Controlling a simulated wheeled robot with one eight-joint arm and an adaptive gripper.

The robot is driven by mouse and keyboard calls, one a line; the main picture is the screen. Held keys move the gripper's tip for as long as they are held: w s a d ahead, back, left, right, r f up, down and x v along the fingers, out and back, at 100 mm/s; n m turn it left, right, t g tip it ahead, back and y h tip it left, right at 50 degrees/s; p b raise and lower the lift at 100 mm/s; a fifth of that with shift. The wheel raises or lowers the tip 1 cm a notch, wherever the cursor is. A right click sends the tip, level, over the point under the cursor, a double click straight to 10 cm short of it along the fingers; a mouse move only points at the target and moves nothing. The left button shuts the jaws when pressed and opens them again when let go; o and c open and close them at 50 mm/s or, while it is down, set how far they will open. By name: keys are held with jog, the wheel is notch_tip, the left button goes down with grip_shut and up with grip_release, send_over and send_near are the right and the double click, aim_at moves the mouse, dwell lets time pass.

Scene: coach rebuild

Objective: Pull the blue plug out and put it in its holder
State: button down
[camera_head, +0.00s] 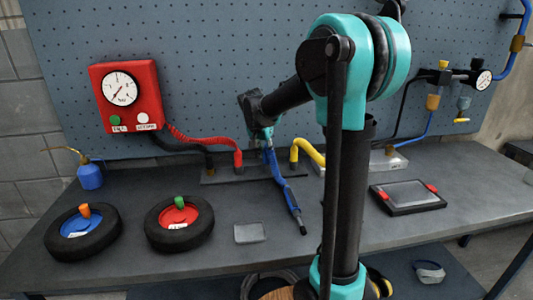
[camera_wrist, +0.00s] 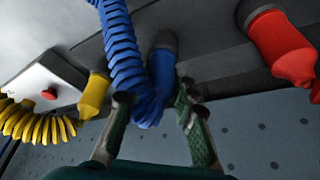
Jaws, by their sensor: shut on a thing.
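The blue plug (camera_wrist: 162,72) stands between the fingers of my gripper (camera_wrist: 154,98) in the wrist view. Its dark collar meets the dark rail (camera_wrist: 215,52); how deep it sits there I cannot tell. A blue coiled hose (camera_wrist: 122,50) crosses in front of it and hides part of it. In the head view my gripper (camera_head: 262,138) is at the rail (camera_head: 222,176) at the back of the bench, and the blue hose (camera_head: 283,182) runs forward over the bench top. My gripper is shut on the plug. I cannot make out a separate plug holder.
A red plug (camera_head: 238,158) and a yellow plug (camera_head: 294,155) with hoses stand on either side along the rail. A red gauge box (camera_head: 128,95) hangs at left. Two black wheels (camera_head: 82,246) (camera_head: 180,236), a grey block (camera_head: 250,232) and a tablet-like tray (camera_head: 407,197) lie on the bench.

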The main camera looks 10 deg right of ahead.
jog(key=c, duration=1.2)
grip_release()
jog(key=shift+o, duration=0.2)
jog(key=shift+r, duration=0.1)
